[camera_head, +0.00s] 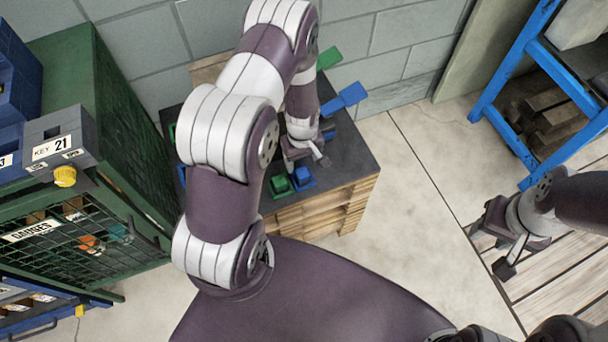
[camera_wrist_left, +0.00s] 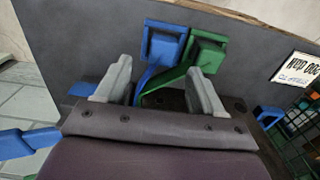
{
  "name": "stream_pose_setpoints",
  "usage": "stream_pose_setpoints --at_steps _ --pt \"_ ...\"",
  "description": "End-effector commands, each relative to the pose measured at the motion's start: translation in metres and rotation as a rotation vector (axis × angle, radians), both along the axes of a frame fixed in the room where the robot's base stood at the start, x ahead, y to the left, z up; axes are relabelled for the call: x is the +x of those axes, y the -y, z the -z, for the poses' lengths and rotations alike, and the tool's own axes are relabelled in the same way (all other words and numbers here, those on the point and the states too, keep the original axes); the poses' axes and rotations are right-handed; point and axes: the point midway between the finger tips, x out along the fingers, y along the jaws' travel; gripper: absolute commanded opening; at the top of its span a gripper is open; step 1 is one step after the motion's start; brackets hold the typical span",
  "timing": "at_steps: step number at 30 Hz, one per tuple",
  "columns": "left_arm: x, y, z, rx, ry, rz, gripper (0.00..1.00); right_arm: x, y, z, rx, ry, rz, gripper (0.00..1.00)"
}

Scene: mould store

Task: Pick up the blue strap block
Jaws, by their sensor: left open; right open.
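A blue block (camera_head: 303,178) with a bent strap-like arm stands near the front edge of a dark-topped wooden stand. In the left wrist view the blue block (camera_wrist_left: 163,48) has its strap running down between my fingers. A green block (camera_head: 280,184) of like shape stands close beside it; it also shows in the left wrist view (camera_wrist_left: 207,52). My left gripper (camera_head: 306,158) is open over the stand just behind these blocks; its fingers (camera_wrist_left: 160,88) hold nothing. My right gripper (camera_head: 490,250) is open and empty, far right of the stand.
The dark stand top (camera_head: 352,160) also bears a blue piece (camera_head: 345,97) and a green piece (camera_head: 328,58) at its right and back. A green mesh cage (camera_head: 110,130) is close on the left. A blue rack (camera_head: 500,80) stands right. Floor between is clear.

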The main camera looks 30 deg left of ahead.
Motion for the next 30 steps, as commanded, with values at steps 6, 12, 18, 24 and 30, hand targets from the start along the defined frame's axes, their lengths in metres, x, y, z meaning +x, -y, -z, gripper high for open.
stream_pose_setpoints --at_steps 6,12,18,24,30 --pt "-0.005 0.003 0.039 -0.001 -0.003 0.000 0.68 0.000 0.000 0.004 0.000 0.001 0.000 0.43" --pt "-0.004 0.003 0.053 0.000 0.000 0.001 0.68 0.000 0.000 0.005 0.000 0.000 0.000 0.43" --pt "-0.004 0.003 0.053 0.000 0.000 0.001 0.49 0.000 0.000 0.005 0.000 0.000 0.000 0.43" --pt "-0.004 0.003 0.053 -0.001 -0.001 0.001 0.11 0.000 0.000 0.005 0.000 0.000 0.000 0.43" --pt "-0.004 0.003 0.052 -0.001 -0.001 0.001 0.11 0.000 0.000 0.005 0.000 0.000 0.000 0.43"
